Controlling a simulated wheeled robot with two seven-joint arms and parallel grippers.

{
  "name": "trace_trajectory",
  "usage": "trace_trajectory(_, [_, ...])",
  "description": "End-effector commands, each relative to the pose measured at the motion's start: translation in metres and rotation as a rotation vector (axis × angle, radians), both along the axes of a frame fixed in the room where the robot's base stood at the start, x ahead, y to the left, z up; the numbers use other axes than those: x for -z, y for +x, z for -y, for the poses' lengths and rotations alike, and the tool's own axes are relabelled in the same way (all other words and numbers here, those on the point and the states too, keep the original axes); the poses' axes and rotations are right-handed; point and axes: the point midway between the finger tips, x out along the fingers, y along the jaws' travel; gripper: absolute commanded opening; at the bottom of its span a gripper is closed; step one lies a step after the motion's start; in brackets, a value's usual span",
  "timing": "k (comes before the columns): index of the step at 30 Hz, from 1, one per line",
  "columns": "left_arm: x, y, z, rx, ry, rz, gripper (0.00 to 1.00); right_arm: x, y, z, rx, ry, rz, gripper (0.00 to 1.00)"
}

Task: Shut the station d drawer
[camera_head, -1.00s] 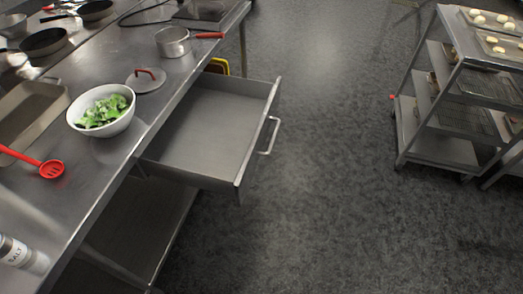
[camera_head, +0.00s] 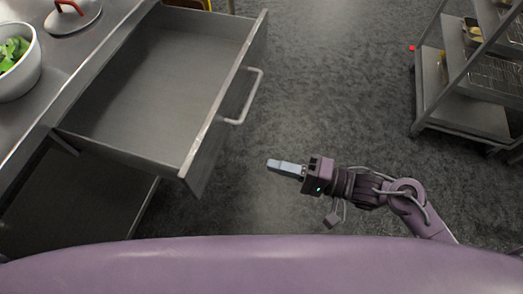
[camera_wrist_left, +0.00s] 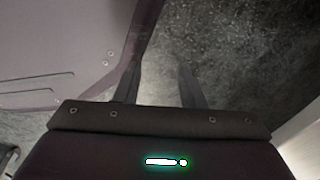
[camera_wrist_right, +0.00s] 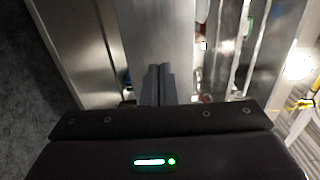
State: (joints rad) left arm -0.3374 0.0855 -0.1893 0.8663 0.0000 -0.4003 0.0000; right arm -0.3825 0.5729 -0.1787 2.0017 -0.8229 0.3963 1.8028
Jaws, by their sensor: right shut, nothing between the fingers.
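The drawer (camera_head: 150,90) is pulled far out of the steel counter on the left in the head view, and it is empty. Its front panel (camera_head: 218,115) carries a bar handle (camera_head: 247,98) on the outer face. My right gripper (camera_head: 273,164) is shut and empty, over the floor, to the right of the front panel and apart from it. In the right wrist view the shut fingers (camera_wrist_right: 158,80) point toward grey metal panels. My left gripper is not in the head view; in the left wrist view its fingers (camera_wrist_left: 157,82) are apart with nothing between them.
The steel counter (camera_head: 75,68) holds a white bowl of greens (camera_head: 18,75) and a lid with a red handle (camera_head: 72,14). A lower shelf (camera_head: 90,200) lies under the drawer. A wheeled rack (camera_head: 462,105) stands at the right. The floor between is clear.

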Motion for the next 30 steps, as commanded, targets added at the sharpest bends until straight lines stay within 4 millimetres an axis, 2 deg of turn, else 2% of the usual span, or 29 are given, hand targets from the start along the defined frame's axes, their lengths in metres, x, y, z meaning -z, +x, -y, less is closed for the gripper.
trace_trajectory(12, [-0.001,0.007,0.001,-0.001,-0.001,0.004,0.36,-0.001,0.028,-0.081,0.004,0.002,0.005,0.0])
trace_trajectory(16, [-0.002,0.008,0.002,-0.001,-0.001,0.006,0.36,-0.001,0.035,-0.102,0.004,0.001,0.003,0.0])
trace_trajectory(21, [-0.002,0.01,0.002,-0.001,-0.002,0.008,0.36,0.0,0.04,-0.117,0.005,-0.001,0.004,0.0])
trace_trajectory(30, [-0.003,0.011,0.002,-0.002,-0.002,0.009,0.36,0.0,0.041,-0.122,0.005,-0.003,0.004,0.0])
